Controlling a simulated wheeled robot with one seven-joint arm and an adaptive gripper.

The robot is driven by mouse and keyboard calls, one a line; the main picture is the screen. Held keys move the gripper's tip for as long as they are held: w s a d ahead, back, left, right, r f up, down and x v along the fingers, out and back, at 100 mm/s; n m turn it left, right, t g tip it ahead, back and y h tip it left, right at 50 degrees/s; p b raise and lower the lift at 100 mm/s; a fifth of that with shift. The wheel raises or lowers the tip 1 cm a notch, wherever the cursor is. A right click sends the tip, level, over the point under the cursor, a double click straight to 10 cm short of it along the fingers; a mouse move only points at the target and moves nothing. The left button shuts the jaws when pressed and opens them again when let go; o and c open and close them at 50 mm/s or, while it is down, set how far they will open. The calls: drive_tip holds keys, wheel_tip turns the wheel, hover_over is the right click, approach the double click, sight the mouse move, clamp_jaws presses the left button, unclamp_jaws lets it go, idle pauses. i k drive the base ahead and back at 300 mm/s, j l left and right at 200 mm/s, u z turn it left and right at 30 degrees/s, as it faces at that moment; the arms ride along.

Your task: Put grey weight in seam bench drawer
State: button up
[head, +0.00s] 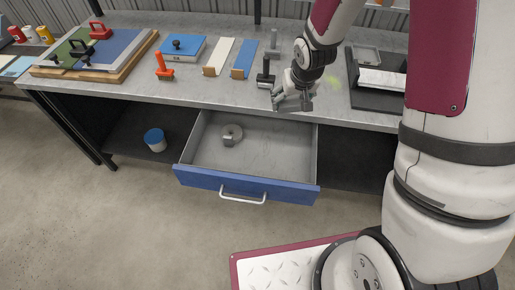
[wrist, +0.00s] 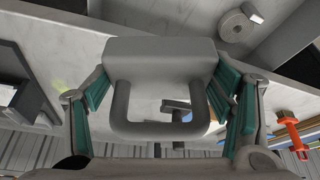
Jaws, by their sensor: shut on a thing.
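The seam bench drawer (head: 248,187) is pulled open, with a blue front and a white handle. My gripper (head: 292,100) is near the bench's front edge, around the right rear of the open drawer. In the wrist view my gripper (wrist: 160,88) is shut on the grey weight (wrist: 160,62), a block with a looped handle, with teal finger pads on both sides. In the head view the weight is hard to tell from the fingers. A grey tape-like roll (head: 231,132) lies at the drawer's back left; it also shows in the wrist view (wrist: 236,27).
The bench top (head: 190,92) holds an orange-handled tool (head: 163,68), a blue box (head: 184,47), white and blue strips, and a dark upright tool (head: 265,74). A black tray (head: 376,95) stands right. The drawer's middle and right floor is clear.

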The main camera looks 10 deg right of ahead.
sight(284, 168)
drive_tip(key=k+l+u, duration=0.3)
drive_tip(key=l, duration=0.25)
drive_tip(key=k+l+u, duration=0.3)
drive_tip(key=k+l, duration=0.15)
drive_tip(key=k, duration=0.05)
